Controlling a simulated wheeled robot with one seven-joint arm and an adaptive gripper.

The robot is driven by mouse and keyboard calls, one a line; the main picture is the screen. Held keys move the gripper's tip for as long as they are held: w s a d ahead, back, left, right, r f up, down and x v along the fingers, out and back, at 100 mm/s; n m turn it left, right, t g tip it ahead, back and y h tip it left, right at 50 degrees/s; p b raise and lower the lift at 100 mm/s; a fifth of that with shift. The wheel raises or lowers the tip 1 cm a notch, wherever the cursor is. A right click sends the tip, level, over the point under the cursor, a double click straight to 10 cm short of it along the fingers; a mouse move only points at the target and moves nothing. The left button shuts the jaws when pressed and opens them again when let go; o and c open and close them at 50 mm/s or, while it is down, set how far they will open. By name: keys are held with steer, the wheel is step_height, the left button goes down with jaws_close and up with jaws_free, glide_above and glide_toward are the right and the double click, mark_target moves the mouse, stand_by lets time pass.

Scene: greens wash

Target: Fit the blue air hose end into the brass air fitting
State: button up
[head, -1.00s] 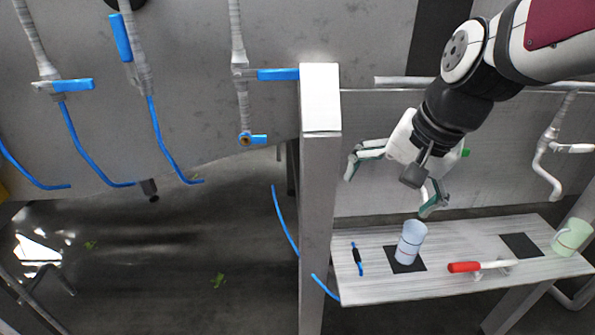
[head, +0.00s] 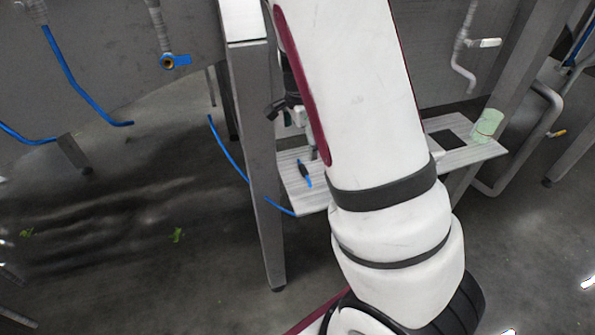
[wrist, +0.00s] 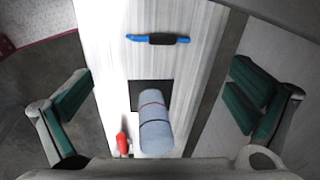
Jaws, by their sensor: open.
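The short blue hose end (head: 304,173) with a black sleeve lies on the pale shelf beside the grey post. In the wrist view the hose end (wrist: 158,39) lies crosswise near the top, ahead of my fingers and apart from them. The brass air fitting (head: 167,61), with a blue lever, hangs from a grey pipe at the upper left in the head view. My gripper (wrist: 160,92) is open, its green-padded fingers wide apart above the shelf, with nothing gripped. My own arm hides most of it in the head view.
A blue-grey cup (wrist: 156,125) stands on a dark mat between my fingers in the wrist view, near a red-handled tool (wrist: 122,144). A green cup (head: 487,126) stands at the shelf's right end. The grey post (head: 259,150) separates shelf and fitting. Blue hoses (head: 75,80) hang left.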

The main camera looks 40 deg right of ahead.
glide_above(304, 169)
steer(key=a, duration=0.1)
steer(key=f, duration=0.4)
steer(key=s+f, duration=0.1)
steer(key=f, duration=0.2)
steer(key=shift+a+b, duration=0.15)
steer(key=shift+b, duration=0.15)
steer(key=shift+w+d+f, duration=0.15)
steer(key=shift+d+f, duration=0.05)
steer(key=shift+f, duration=0.7)
steer(key=shift+w+d+f, duration=0.2)
steer(key=shift+f, duration=0.7)
steer(key=shift+w+d+f, duration=0.15)
steer(key=shift+d+f, duration=0.05)
steer(key=shift+f, duration=0.7)
steer(key=shift+c, duration=0.6)
steer(key=c, duration=1.4)
